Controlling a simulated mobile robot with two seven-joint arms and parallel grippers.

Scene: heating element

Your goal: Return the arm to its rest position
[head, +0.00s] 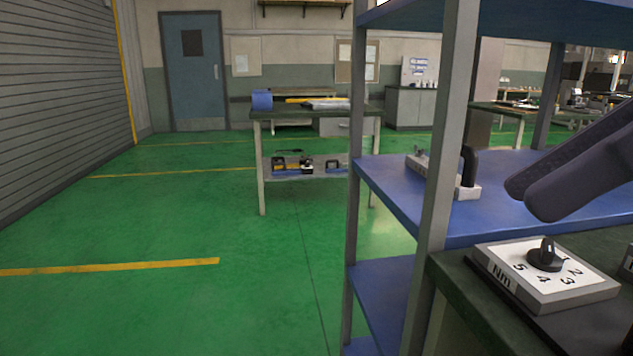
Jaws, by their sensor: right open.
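My right gripper (530,196) comes in from the right edge, with two dark, rounded finger-like parts pointing down and left. It is open, and nothing shows held in it. It appears in front of the blue shelf (560,215) and above the dial box (545,290) in the picture. The dial box has a white face marked Nm, numbers around it and a black knob (545,255). The gripper looks apart from the knob. The rest of the right arm is cut off by the frame. My left gripper is not in view.
A grey shelf post (440,150) stands close in front. A small device with a black handle (469,168) sits on the blue shelf. The dial box rests on a dark green worktop (455,285). A workbench (315,113) stands farther back. The green floor (180,230) at left is clear.

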